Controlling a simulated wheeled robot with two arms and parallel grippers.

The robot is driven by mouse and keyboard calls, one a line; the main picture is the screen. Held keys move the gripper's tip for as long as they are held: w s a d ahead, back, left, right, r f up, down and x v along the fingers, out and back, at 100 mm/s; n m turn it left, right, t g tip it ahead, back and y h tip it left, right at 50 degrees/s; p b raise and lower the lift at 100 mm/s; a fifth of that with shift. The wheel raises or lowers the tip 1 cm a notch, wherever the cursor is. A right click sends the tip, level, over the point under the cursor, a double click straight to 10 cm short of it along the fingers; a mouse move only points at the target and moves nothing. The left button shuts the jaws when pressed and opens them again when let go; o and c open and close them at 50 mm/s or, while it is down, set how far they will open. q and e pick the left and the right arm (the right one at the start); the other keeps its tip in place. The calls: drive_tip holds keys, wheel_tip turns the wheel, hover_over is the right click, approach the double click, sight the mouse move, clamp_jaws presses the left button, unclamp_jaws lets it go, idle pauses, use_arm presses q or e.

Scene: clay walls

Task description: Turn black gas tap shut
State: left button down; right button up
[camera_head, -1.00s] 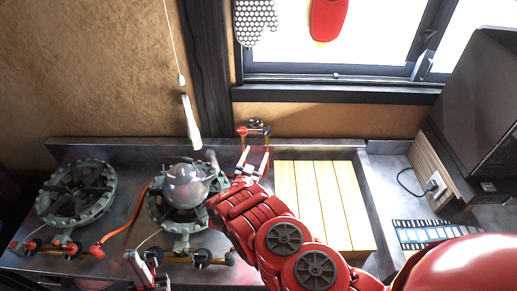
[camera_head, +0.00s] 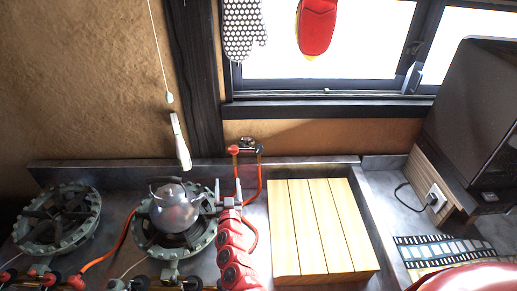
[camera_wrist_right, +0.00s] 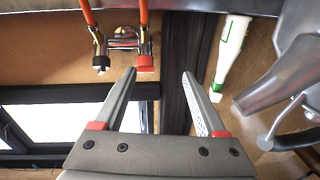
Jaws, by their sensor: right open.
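The black gas tap (camera_head: 260,149) is on the right side of a small wall fitting below the window, with a red tap (camera_head: 234,150) on its left. In the right wrist view the picture is inverted; the black tap (camera_wrist_right: 101,62) hangs left of the red-capped tap (camera_wrist_right: 145,63). My right gripper (camera_head: 227,186) is open and empty, beside the kettle and below the fitting. In the wrist view its fingers (camera_wrist_right: 160,74) point toward the wall, with the red tap near the left fingertip and the black tap farther left. My left gripper is out of view.
Orange hoses (camera_head: 260,182) run down from the taps. A wooden slatted board (camera_head: 315,230) lies to the right.

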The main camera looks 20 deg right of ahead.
drive_tip(key=h+b, duration=0.1)
drive_tip(key=b, duration=0.1)
approach(259, 152)
drive_tip(key=s+a+r, duration=0.1)
drive_tip(key=s, duration=0.2)
drive_tip(key=shift+n+g, duration=0.3)
drive_tip(key=shift+n, duration=0.1)
drive_tip(key=x, duration=0.4)
drive_tip(key=p+x, duration=0.1)
drive_tip(key=x, duration=0.3)
drive_tip(key=shift+w+r, duration=0.2)
drive_tip(key=shift+w, duration=0.2)
drive_tip(key=x, duration=0.2)
drive_tip(key=b+x, duration=0.1)
drive_tip(key=x, duration=0.1)
drive_tip(key=b+x, duration=0.1)
drive_tip(key=x, duration=0.1)
drive_tip(key=shift+w+d+f, duration=0.15)
drive_tip(key=shift+w+f, duration=0.05)
drive_tip(key=shift+f, duration=0.1)
drive_tip(key=shift+w+d+b, duration=0.1)
drive_tip(key=shift+w+b, duration=0.5)
drive_tip(key=shift+w+d+r, duration=0.15)
drive_tip(key=shift+w+d, duration=0.1)
drive_tip(key=shift+w, duration=0.15)
